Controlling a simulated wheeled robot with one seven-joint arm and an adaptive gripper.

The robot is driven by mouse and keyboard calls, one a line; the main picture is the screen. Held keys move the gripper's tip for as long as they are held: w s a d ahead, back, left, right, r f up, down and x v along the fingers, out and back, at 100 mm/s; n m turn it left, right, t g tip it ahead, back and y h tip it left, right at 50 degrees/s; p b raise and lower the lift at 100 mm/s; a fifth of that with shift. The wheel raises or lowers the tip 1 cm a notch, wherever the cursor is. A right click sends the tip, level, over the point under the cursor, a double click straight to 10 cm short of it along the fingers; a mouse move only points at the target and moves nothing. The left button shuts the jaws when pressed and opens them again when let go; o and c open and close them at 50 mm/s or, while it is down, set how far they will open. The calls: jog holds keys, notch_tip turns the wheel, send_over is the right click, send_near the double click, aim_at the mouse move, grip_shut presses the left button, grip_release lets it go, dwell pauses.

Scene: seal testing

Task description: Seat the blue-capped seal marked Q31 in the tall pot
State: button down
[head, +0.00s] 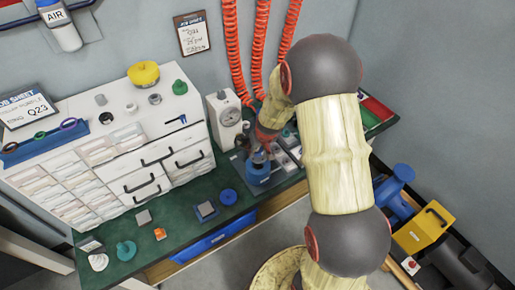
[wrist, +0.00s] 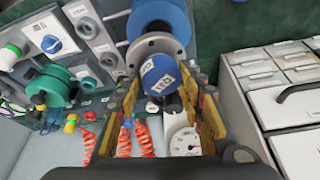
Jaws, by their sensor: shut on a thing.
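My gripper (wrist: 165,92) is shut on a blue-capped seal (wrist: 161,74), which sits between the two yellow-padded fingers. The white marking on its cap is turned in the view and looks like Q31. Just beyond the cap in the wrist view is a grey flanged ring (wrist: 176,44) with a blue body (wrist: 172,14) behind it. This looks like the pot; whether the seal touches it or is in it I cannot tell. In the head view a blue pot-like body (head: 258,174) stands on the green bench beneath my gripper (head: 262,146), and the seal is hard to make out.
A white drawer cabinet (head: 140,185) stands left, with small parts on top. A white dial gauge (head: 227,118) is close beside my gripper. Red coiled hoses (head: 231,45) hang behind. A blue disc (head: 228,196) and several small parts lie on the green bench (head: 185,218).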

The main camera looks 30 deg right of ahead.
aim_at(257, 158)
jog(key=shift+f+b, duration=1.75)
jog(key=shift+f, duration=0.45)
jog(key=shift+a, duration=0.5)
jog(key=shift+f+b, duration=0.6)
jog(key=shift+f, duration=0.05)
jog(key=shift+s+f, duration=0.2)
jog(key=shift+f, duration=0.15)
jog(key=c, duration=1.6)
grip_release()
jog(key=o, duration=0.5)
jog(key=shift+w, duration=0.15)
